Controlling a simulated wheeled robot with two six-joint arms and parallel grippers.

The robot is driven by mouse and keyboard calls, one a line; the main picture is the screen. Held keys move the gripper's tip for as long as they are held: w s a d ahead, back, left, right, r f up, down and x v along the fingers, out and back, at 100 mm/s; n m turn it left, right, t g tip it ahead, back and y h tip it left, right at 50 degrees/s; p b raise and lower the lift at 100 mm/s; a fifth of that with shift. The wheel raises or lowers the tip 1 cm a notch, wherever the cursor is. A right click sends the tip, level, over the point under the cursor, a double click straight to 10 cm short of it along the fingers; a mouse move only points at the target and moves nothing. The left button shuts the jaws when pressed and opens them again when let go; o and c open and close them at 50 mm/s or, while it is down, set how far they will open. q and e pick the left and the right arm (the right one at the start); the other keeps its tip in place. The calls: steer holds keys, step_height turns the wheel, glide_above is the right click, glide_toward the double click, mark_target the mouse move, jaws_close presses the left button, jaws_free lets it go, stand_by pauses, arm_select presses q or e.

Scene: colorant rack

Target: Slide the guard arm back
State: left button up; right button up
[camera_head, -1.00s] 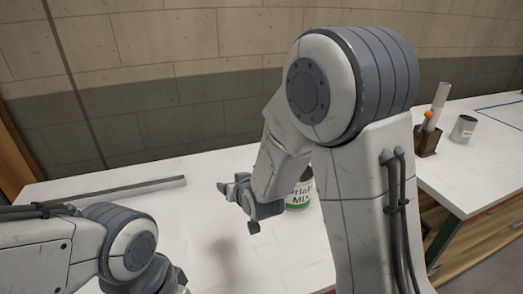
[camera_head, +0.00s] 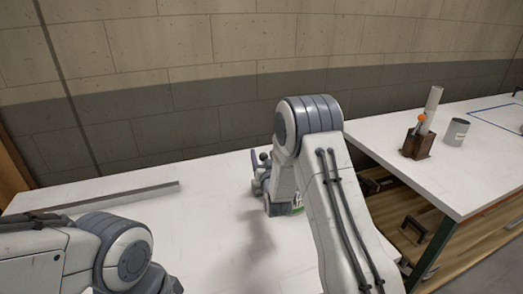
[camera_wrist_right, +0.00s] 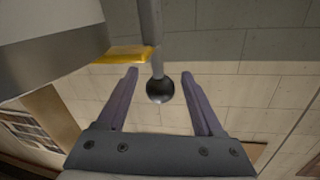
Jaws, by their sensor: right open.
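In the right wrist view, a grey rod ends in a dark ball knob (camera_wrist_right: 160,90), which looks like the end of the guard arm (camera_wrist_right: 149,30). The knob shows between the two fingers of my right gripper (camera_wrist_right: 160,73), which is open. I cannot tell whether a finger touches it. In the head view my right gripper (camera_head: 260,163) is over the white table, near a can (camera_head: 298,208) with a green band, mostly hidden behind my right arm. The rest of the guard arm is not clear there. My left gripper is out of view.
A yellow block (camera_wrist_right: 122,54) and a large pale cylindrical body (camera_wrist_right: 45,30) are beside the rod. A long grey bar (camera_head: 120,195) lies on the white table (camera_head: 200,235). A brown holder (camera_head: 417,145) and a grey can (camera_head: 455,132) stand on the right table.

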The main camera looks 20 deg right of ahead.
steer(key=shift+w+d, duration=0.2)
steer(key=shift+w, duration=1)
jaws_close()
stand_by(0.6)
